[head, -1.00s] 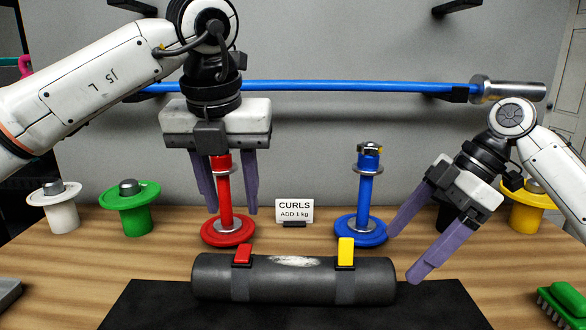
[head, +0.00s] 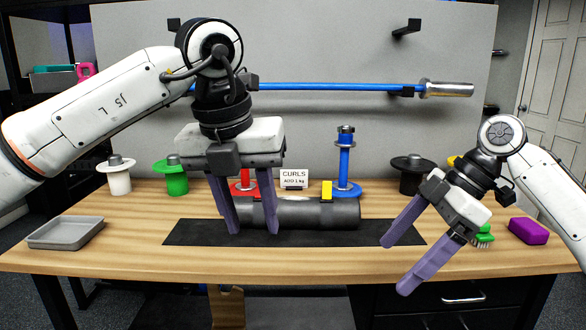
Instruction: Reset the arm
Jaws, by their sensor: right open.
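My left gripper (head: 251,230) hangs fingers-down at the left of centre in the head view, its purple fingers apart with nothing held. It overlaps the red stand (head: 244,187) and the left end of the dark grey roll (head: 315,214), partly hiding both. My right gripper (head: 393,263) is open and empty at the right, tilted with its fingers pointing down and left, over the mat's right end and the table's front edge. Both arms are bent in front of the workbench (head: 130,265).
A black mat (head: 200,232) lies under the roll. Behind stand a blue stand (head: 344,165), a CURLS card (head: 294,179), and white (head: 119,180), green (head: 176,180) and black (head: 411,180) spools. A grey tray (head: 65,233) is left; a purple block (head: 528,231) is right. A blue bar (head: 330,87) hangs behind.

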